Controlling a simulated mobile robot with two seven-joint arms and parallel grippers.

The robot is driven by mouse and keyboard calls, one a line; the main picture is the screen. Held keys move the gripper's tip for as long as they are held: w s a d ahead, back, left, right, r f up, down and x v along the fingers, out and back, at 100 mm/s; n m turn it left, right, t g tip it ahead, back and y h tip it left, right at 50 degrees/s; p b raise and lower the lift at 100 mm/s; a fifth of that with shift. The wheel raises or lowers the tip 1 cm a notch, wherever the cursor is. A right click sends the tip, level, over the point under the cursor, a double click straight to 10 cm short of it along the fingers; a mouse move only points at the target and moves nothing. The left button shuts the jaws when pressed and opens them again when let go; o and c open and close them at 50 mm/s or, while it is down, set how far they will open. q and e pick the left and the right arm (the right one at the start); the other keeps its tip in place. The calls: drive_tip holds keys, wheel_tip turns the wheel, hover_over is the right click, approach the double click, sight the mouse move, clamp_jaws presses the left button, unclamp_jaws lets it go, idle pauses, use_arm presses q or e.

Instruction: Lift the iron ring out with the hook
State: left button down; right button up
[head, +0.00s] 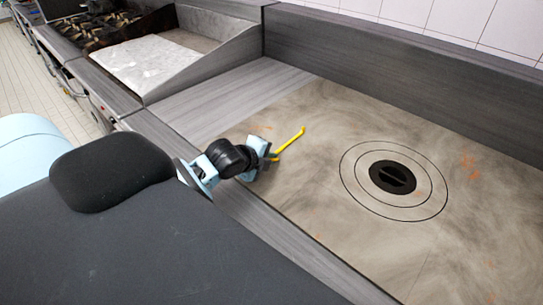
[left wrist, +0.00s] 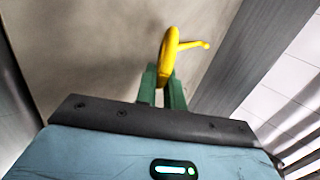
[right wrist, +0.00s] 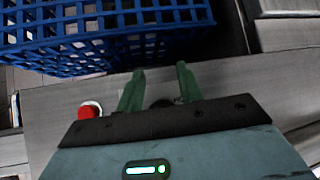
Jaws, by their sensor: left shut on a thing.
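The yellow hook (head: 290,143) is held in my left gripper (head: 272,154), above the left part of the flat cooking plate (head: 300,205). In the left wrist view the hook (left wrist: 168,55) stands between the green fingers of my left gripper (left wrist: 162,82), its bent end pointing right. The iron ring (head: 427,180) lies flush in the plate, marked by two dark circular outlines around a black centre (head: 393,177) with a bar across it. The hook is well left of the ring and apart from it. My right gripper (right wrist: 160,70) shows only in the right wrist view, open and apparently empty.
A grey back wall (head: 400,65) runs behind the plate. A pale griddle (head: 148,62) and a burner range (head: 95,28) stand at the upper left. In the right wrist view a blue crate (right wrist: 100,40) and a red button (right wrist: 90,110) are near my right gripper.

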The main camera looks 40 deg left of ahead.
use_arm(q)
drive_tip(key=shift+r, duration=0.75)
drive_tip(key=shift+s+a+r, duration=0.1)
drive_tip(key=shift+a+r, duration=0.05)
drive_tip(key=shift+r, duration=0.8)
drive_tip(key=s+a, duration=0.2)
drive_tip(key=a, duration=0.1)
drive_tip(key=s+a, duration=0.3)
drive_tip(key=s+a+r, duration=0.1)
drive_tip(key=s+a, duration=0.2)
drive_tip(key=shift+s+r, duration=0.1)
drive_tip(key=shift+s, duration=0.15)
drive_tip(key=shift+s+a+r, duration=0.15)
drive_tip(key=shift+s+a, duration=0.9)
drive_tip(key=shift+a, duration=0.15)
